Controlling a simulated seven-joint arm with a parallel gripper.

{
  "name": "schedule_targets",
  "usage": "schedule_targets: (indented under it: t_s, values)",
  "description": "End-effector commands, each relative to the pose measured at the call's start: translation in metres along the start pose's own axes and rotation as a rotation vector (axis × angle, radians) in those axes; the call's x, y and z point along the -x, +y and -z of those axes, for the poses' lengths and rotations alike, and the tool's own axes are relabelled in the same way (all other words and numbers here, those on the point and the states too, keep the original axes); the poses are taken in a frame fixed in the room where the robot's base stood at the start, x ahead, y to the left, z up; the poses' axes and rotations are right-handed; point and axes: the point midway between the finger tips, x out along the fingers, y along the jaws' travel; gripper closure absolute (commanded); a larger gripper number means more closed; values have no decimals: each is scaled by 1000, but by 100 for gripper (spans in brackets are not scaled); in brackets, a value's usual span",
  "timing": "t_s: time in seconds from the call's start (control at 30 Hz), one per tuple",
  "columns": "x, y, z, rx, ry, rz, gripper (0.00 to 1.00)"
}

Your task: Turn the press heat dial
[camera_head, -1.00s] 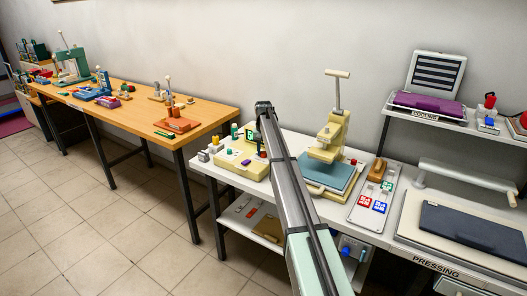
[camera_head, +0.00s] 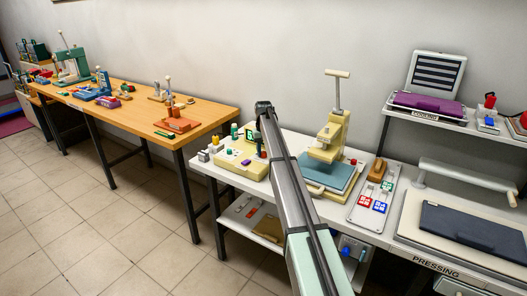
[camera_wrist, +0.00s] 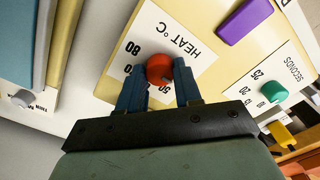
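The red heat dial (camera_wrist: 160,68) sits on a white card (camera_wrist: 196,60) marked "HEAT °C", with numbers such as 80 around it. My gripper (camera_wrist: 160,80) has its two blue fingers on either side of the dial, close against it with no clear gap. A dark mark shows at the dial's edge, partly hidden by a finger. The card is on a cream control box (camera_head: 236,160) left of the small press (camera_head: 335,135). In the head view my arm hides most of the gripper and dial.
A purple block (camera_wrist: 244,20) and a green seconds dial (camera_wrist: 273,91) are beside the heat card. A yellow knob (camera_wrist: 284,133) is lower right. The blue press pad (camera_head: 330,177) is right of my arm.

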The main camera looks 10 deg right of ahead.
Motion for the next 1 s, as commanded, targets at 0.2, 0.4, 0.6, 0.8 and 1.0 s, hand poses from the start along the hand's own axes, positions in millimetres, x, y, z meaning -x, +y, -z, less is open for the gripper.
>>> schedule_targets:
  t_s: [0.2, 0.4, 0.6, 0.8, 1.0]
  values:
    - [0, 0, 0, -1, 0, 0, 45]
    - [0, 0, 0, -1, 0, 0, 41]
    - [6, 0, 0, -1, 0, 0, 41]
    - [35, 0, 1, -1, 2, 0, 41]
    - [75, 0, 1, -1, 2, 0, 41]
